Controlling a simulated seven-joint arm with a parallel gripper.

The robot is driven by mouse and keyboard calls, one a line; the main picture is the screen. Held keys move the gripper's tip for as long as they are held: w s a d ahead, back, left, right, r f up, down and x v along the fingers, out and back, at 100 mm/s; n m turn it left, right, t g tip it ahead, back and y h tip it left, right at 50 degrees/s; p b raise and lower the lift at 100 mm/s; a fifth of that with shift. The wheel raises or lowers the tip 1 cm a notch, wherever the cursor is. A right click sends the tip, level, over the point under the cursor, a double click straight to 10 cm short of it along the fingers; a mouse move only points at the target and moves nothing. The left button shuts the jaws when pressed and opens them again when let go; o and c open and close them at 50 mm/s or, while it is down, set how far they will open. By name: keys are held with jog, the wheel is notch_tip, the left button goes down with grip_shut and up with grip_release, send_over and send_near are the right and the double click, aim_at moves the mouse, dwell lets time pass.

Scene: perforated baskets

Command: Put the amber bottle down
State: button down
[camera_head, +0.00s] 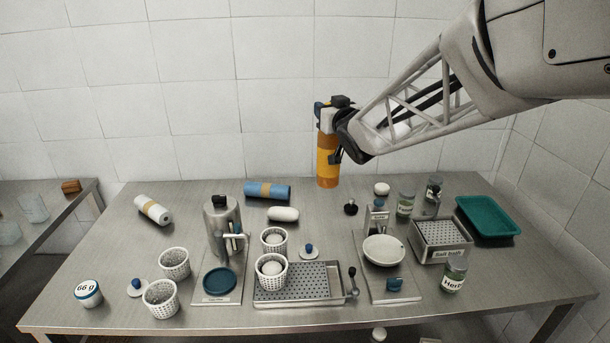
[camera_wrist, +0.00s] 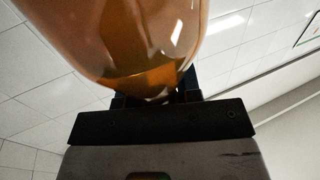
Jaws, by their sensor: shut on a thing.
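The amber bottle (camera_head: 328,170) hangs upright in the air above the back of the steel table, in front of the tiled wall. It has an orange body and a white upper part. My gripper (camera_head: 338,150) is shut on it from the right side, and the fingers are partly hidden by the bottle and the wrist. In the wrist view the amber bottle (camera_wrist: 135,45) fills the upper middle, translucent brown, close against the gripper (camera_wrist: 155,100). The bottle's base is clear of the steel table (camera_head: 330,215).
Below are a blue roll (camera_head: 267,191), a white oval item (camera_head: 283,214) and a small black knob (camera_head: 351,208). Perforated baskets (camera_head: 174,264), a perforated tray (camera_head: 300,284), a scale with a white bowl (camera_head: 383,250), jars (camera_head: 405,204) and a green tray (camera_head: 488,216) crowd the table.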

jog(key=shift+s+d+h, duration=0.15)
jog(key=shift+s+d, duration=0.05)
jog(key=shift+d, duration=0.35)
jog(key=shift+s+d+h, duration=0.15)
jog(key=shift+s+d, duration=0.05)
jog(key=shift+d, duration=0.35)
notch_tip(320, 180, down, 16)
jog(key=shift+a+r, duration=0.1)
jog(key=shift+r, duration=0.05)
jog(key=shift+w, duration=0.1)
jog(key=w+a+f, duration=0.1)
jog(key=w, duration=1.5)
jog(key=shift+f, duration=0.25)
jog(key=shift+s+a, duration=0.1)
jog(key=shift+f, duration=1.85)
jog(key=c, duration=0.8)
grip_release()
